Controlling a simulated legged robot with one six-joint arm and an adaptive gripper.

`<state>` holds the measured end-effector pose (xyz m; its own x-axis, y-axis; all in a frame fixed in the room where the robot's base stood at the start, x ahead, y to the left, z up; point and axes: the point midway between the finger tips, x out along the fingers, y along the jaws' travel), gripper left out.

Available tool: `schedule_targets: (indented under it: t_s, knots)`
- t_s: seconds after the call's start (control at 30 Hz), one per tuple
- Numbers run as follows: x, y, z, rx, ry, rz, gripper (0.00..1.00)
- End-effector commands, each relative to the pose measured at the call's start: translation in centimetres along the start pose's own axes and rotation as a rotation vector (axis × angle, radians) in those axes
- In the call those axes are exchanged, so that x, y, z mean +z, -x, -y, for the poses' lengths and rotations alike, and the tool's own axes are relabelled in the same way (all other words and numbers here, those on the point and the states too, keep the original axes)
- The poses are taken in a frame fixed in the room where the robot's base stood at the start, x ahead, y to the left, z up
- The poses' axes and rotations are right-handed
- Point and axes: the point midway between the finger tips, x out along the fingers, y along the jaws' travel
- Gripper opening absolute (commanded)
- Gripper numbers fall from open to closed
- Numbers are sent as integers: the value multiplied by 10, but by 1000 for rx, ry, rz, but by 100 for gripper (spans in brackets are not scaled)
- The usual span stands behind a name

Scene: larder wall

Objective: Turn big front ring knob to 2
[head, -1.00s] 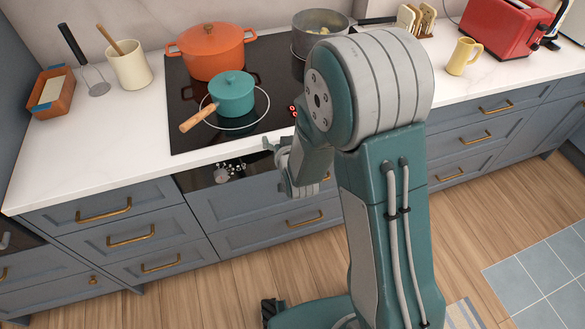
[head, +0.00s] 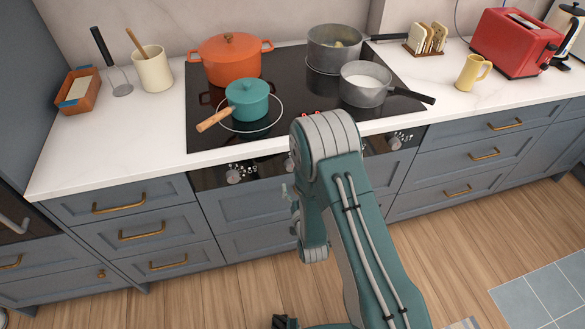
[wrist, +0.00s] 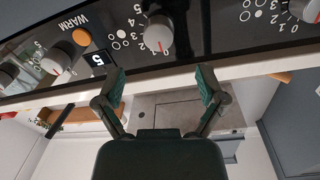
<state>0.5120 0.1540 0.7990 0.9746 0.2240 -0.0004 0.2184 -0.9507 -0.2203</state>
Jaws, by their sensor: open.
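The black control panel (head: 250,170) runs along the front under the hob. In the wrist view a grey knob (wrist: 159,33) with a red mark sits ahead of my gripper (wrist: 160,85); small digits and ring symbols are printed beside it. A second knob (wrist: 56,61) is to its left and another (wrist: 312,11) at the right edge. I cannot tell which one belongs to the big front ring. My gripper is open, its two fingers apart with nothing between them, and short of the middle knob. In the head view my arm hides part of the panel.
A teal pot (head: 247,100) stands front left on the hob, its wooden handle towards the front edge. A grey saucepan (head: 364,90) is front right, its handle pointing right.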

Motion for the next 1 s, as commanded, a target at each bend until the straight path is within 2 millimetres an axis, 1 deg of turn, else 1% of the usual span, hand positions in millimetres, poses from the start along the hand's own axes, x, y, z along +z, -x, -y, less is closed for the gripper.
schedule_targets:
  t_s: [0.03,0.2,0.3,0.4,0.53,0.77,0.8,0.87,0.9,0.97,1.0]
  knots:
    - [-1,-11,0,1,-1,-4,89]
    - [-1,-42,-1,0,-2,-3,89]
    - [-1,-58,-1,-1,-2,-3,89]
    - [-1,-69,-1,0,-1,-1,89]
    - [0,-77,0,0,0,1,89]
    - [0,-78,0,0,0,1,89]
    - [0,-78,0,0,0,1,85]
    - [0,-78,0,0,0,1,58]
    - [0,-78,0,0,0,1,40]
    - [0,-78,0,0,0,1,14]
    - [0,-78,0,0,-1,1,6]
